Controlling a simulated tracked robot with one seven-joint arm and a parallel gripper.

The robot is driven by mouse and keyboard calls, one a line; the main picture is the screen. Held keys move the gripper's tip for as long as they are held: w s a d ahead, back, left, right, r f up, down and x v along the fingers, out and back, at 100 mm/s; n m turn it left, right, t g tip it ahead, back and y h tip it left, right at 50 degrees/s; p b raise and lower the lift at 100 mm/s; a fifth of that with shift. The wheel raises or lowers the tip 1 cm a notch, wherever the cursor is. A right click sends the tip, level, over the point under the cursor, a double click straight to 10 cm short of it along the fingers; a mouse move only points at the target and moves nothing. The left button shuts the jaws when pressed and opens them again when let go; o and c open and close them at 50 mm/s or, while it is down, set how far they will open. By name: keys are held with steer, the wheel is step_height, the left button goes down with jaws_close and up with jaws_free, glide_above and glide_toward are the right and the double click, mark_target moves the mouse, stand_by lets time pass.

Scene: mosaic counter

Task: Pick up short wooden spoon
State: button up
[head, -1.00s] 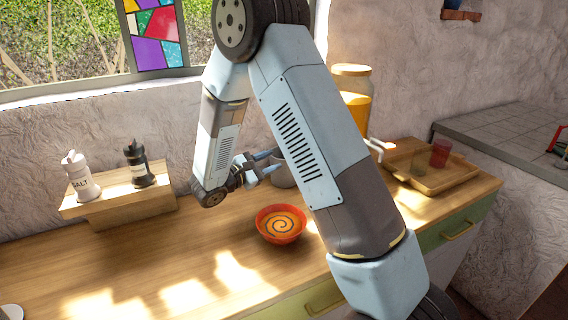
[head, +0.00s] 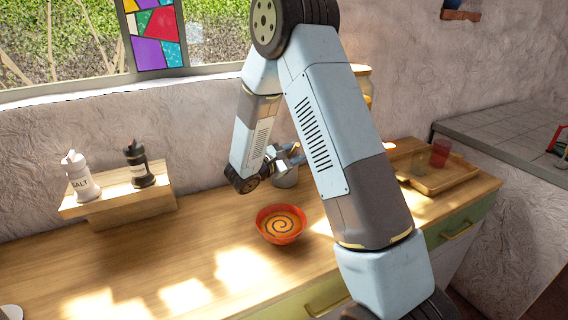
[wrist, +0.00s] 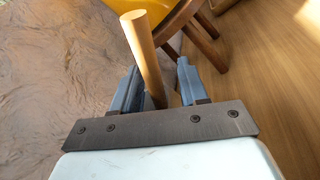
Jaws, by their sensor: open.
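A round wooden handle (wrist: 146,50), likely of the short wooden spoon, rises between the fingers of my gripper (wrist: 157,72) in the wrist view. My gripper is open, with a finger on either side of the handle. The handle lies nearer the left finger; I cannot tell whether they touch. Its lower end is hidden behind the gripper's mount. In the head view my gripper (head: 286,155) is at the grey pot (head: 287,180) on the counter, partly behind my arm. No spoon can be made out there.
A red bowl (head: 280,233) with a spiral pattern stands in front of the pot. The yellow dispenser (wrist: 168,22) on its wooden stand is close beyond the handle. A wooden tray (head: 440,178) with a red cup lies to the right. Salt and pepper mills stand on a left shelf (head: 115,190).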

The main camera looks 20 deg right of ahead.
steer(key=shift+c, duration=0.2)
jaws_close()
stand_by(0.5)
